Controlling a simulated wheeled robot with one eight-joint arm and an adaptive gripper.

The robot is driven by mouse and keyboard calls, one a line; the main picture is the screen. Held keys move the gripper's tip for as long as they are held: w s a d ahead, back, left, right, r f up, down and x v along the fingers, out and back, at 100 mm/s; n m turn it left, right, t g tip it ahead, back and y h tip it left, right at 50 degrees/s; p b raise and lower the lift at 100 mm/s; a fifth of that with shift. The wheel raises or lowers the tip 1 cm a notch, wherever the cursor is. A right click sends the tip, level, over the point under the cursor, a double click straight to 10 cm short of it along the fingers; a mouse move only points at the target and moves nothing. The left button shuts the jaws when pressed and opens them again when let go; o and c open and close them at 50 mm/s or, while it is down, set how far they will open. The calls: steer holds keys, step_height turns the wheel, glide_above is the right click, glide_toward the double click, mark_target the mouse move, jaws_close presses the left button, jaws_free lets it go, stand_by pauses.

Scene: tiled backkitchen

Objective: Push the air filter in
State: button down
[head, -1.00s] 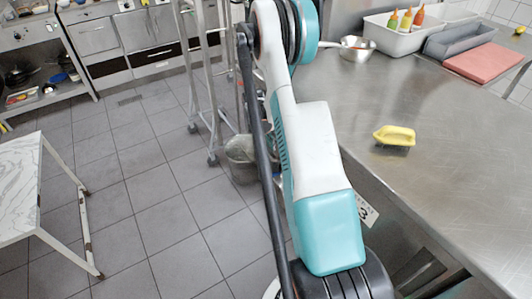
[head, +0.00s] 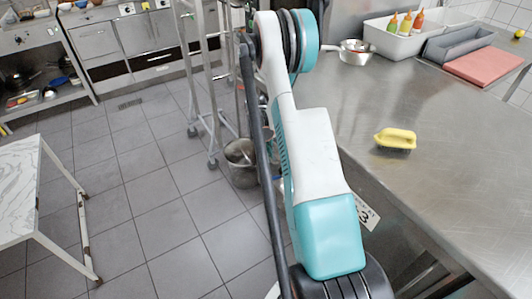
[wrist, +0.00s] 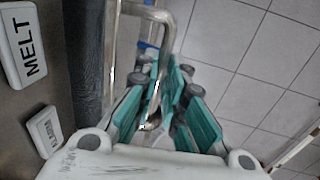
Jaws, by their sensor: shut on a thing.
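My gripper (wrist: 163,72) shows in the wrist view with teal-and-grey fingers. It is shut on a bent, shiny metal bar (wrist: 164,42) that runs between the fingers; the exact contact is hard to see. A dark, textured panel (wrist: 85,55) stands upright just left of the bar, beside a grey steel face. I cannot tell for sure whether the panel or the bar belongs to the air filter. In the head view my arm hides the gripper, and no air filter can be made out there.
White labels, one reading MELT (wrist: 24,45), are on the steel face. A metal bucket (head: 241,170) and a wheeled rack (head: 207,110) stand behind my arm. A marble-topped table (head: 18,185) is at left; tiled floor between is clear.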

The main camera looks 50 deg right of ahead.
steer(key=d, duration=0.2)
steer(key=s+d, duration=0.1)
steer(key=d, duration=0.1)
steer(key=shift+s+d, duration=0.1)
steer(key=shift+d, duration=0.3)
steer(key=c, duration=1.7)
jaws_free()
steer(key=shift+d, duration=0.15)
steer(key=shift+o, duration=0.2)
steer(key=shift+r, duration=0.15)
step_height(320, 180, up, 12)
steer(key=a, duration=0.2)
steer(key=shift+w+a+f, duration=0.15)
steer(key=shift+w+f, duration=0.05)
steer(key=shift+w, duration=0.05)
